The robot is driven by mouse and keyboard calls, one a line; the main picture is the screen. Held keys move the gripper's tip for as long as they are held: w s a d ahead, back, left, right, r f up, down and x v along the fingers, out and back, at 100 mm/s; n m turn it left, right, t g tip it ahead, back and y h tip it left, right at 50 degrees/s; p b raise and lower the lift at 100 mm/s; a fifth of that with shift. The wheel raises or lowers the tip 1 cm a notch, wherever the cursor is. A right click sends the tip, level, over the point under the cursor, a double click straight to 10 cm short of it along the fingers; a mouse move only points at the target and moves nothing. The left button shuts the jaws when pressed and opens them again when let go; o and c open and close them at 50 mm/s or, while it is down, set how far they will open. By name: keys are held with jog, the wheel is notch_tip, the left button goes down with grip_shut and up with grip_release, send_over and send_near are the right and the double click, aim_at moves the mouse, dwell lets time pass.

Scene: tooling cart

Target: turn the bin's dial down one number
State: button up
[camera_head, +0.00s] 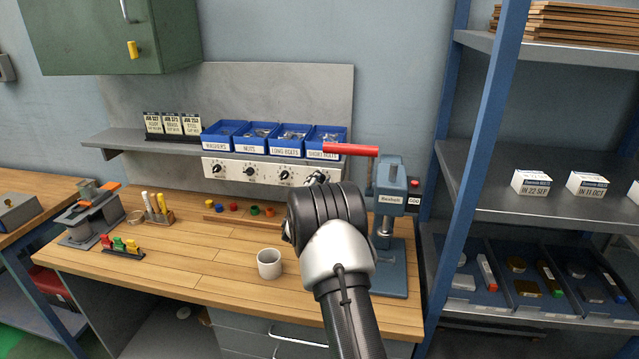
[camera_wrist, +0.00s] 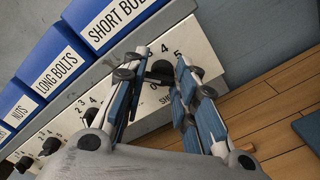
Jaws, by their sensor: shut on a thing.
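A row of blue bins sits on the shelf: washers (camera_head: 217,147), nuts (camera_head: 250,148), long bolts (camera_head: 286,152) and short bolts (camera_head: 321,154). Below them a pale panel (camera_head: 234,171) carries one black dial per bin. My gripper (camera_wrist: 160,72) is at the rightmost dial (camera_wrist: 161,67), under the short bolts bin (camera_wrist: 112,20), with a finger on either side of the knob, shut on it. The numbers 4 and 5 show above this knob; its pointer cannot be read. In the head view my arm covers most of this dial.
A blue press (camera_head: 391,215) with a red handle (camera_head: 350,150) stands just right of my arm. A white cup (camera_head: 269,264) and a tray of coloured pieces (camera_head: 238,214) stand on the wooden bench (camera_head: 190,265). The front middle of the bench is mostly clear.

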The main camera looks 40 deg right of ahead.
jog(key=n+b, duration=0.1)
jog(key=n, duration=0.2)
jog(key=shift+f+n+b, duration=0.1)
jog(key=shift+n+b, duration=0.2)
jog(key=shift+n, duration=0.1)
jog(key=shift+w+a+n+b, duration=0.1)
jog(key=shift+n+b, duration=0.25)
jog(key=shift+n, duration=1.65)
jog(key=o, duration=1)
jog(key=shift+o, duration=0.2)
jog(key=v, duration=1.2)
